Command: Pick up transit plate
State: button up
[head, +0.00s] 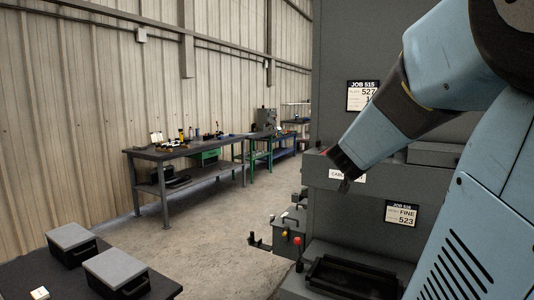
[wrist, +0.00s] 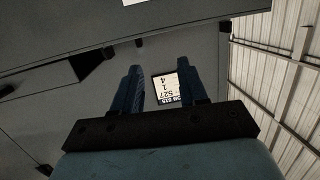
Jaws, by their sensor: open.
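I cannot pick out a transit plate for sure in either view. My gripper (head: 345,184) is at the end of the blue arm on the right of the head view, in front of a dark grey enclosure (head: 330,225). In the wrist view my gripper (wrist: 157,64) shows two blue fingers spread apart with nothing held between them. Beyond the fingers is a white job label (wrist: 165,86), seen upside down on a grey surface. The same kind of label, reading JOB 515 (head: 363,95), is on the tall grey panel in the head view.
A lower label reads FINE 523 (head: 401,214). A black tray (head: 350,278) lies at the enclosure's foot, beside a red-knobbed lever (head: 298,241). Two grey-lidded black cases (head: 73,240) (head: 117,267) stand on a dark table. A workbench (head: 180,150) is farther back; floor between is clear.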

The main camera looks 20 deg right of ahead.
jog(key=shift+m+g+h, duration=0.5)
jog(key=shift+g+h, duration=0.1)
jog(key=shift+s+d+r+x, duration=0.1)
jog(key=shift+s+d+x, duration=0.25)
jog(key=shift+x, duration=2.2)
jog(key=shift+s+d+r+x, duration=0.1)
jog(key=shift+s+d+x, duration=0.25)
jog(key=shift+x, duration=2.2)
jog(key=shift+s+d+r+x, duration=0.1)
jog(key=shift+s+d+x, duration=0.2)
jog(key=shift+x, duration=2.2)
jog(key=shift+c, duration=0.4)
grip_shut()
